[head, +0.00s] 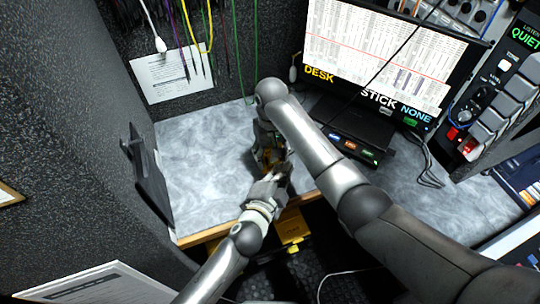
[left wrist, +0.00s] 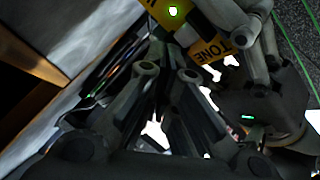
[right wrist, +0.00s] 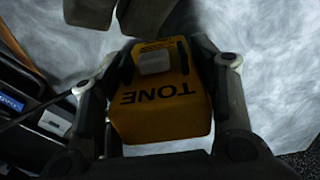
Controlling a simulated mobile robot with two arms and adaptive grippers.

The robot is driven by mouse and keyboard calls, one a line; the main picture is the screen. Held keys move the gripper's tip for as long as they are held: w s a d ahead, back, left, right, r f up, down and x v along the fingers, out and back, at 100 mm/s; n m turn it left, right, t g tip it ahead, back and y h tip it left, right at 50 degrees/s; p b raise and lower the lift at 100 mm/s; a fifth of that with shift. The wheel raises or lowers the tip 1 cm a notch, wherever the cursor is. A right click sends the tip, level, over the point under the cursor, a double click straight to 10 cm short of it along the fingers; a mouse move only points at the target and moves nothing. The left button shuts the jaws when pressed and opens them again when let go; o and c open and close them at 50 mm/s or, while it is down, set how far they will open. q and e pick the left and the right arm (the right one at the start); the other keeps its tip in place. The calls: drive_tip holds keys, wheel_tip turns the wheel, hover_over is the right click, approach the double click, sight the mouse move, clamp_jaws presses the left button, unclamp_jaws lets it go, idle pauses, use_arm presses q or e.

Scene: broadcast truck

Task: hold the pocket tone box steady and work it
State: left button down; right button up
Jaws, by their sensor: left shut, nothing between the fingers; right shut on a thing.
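The pocket tone box (right wrist: 160,112) is yellow, with black TONE lettering and a pale button (right wrist: 155,62). My right gripper (head: 267,140) is shut on it, one finger along each side in the right wrist view. My left gripper (head: 274,170) is shut and empty close to the box. Its dark fingers reach in at the top of the right wrist view. I cannot tell whether they touch the box. The head view mostly hides the box behind my arms.
The grey desk (head: 195,180) is clear to the left. A dark unit with lit keys (head: 350,146) stands under the monitor (head: 385,50) at the right. A black bracket (head: 148,175) is at the desk's left edge. Cables hang at the back. A yellow object (head: 291,226) sits below the desk edge.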

use_arm(q)
drive_tip(key=shift+s+d, duration=0.35)
drive_tip(key=shift+s, duration=0.45)
drive_tip(key=shift+s+d, duration=0.3)
drive_tip(key=shift+s, duration=0.5)
drive_tip(key=shift+s+d, duration=0.35)
drive_tip(key=shift+s, duration=0.45)
use_arm(e)
drive_tip(key=o, duration=1.2)
wheel_tip(320, 180, up, 12)
